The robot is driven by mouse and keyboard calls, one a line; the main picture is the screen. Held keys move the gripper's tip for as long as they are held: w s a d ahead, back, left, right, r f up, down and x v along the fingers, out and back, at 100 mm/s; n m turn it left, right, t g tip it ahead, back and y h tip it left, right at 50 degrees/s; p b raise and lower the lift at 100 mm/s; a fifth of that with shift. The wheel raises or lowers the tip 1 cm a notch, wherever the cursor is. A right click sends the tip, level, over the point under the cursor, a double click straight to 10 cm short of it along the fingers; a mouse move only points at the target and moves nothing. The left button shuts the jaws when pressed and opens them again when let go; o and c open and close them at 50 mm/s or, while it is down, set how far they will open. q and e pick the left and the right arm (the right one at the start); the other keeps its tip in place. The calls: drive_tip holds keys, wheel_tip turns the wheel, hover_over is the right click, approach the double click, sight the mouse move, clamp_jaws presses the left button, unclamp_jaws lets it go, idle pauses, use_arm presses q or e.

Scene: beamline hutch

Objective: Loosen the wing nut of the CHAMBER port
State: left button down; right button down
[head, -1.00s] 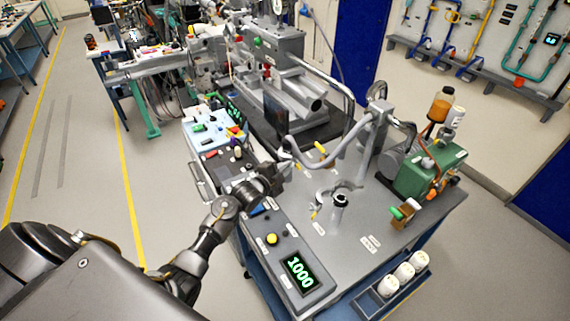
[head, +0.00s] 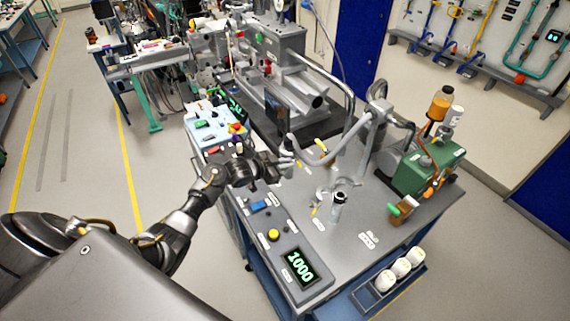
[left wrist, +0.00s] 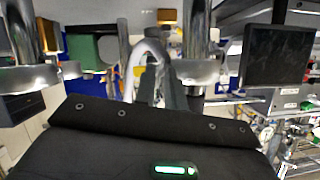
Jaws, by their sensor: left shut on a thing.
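My left gripper (head: 284,160) is at the near end of the curved grey hose (head: 345,143), beside the bench's control panel. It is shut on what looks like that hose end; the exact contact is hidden. In the left wrist view a curved grey hose (left wrist: 148,60) runs up the middle. I cannot make out the CHAMBER port's wing nut. A silver port with a dark top (head: 338,199) stands on the bench beside an open ring clamp (head: 322,192). The labels are too small to read. My right gripper is not in view.
A green pump (head: 428,168) with bottles stands at the bench's right. A display reading 1000 (head: 300,268) is at the front. A dark screen (left wrist: 280,55) is close on the right in the left wrist view. The floor left of the bench is open.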

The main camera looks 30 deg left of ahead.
use_arm(q)
drive_tip(key=shift+w+r+n, duration=0.1)
drive_tip(key=shift+r+n, duration=0.05)
drive_tip(key=shift+n, duration=0.25)
drive_tip(key=shift+h, duration=0.3)
drive_tip(key=shift+a, duration=0.1)
drive_tip(key=c, duration=1.6)
unclamp_jaws()
drive_tip(key=shift+c, duration=0.2)
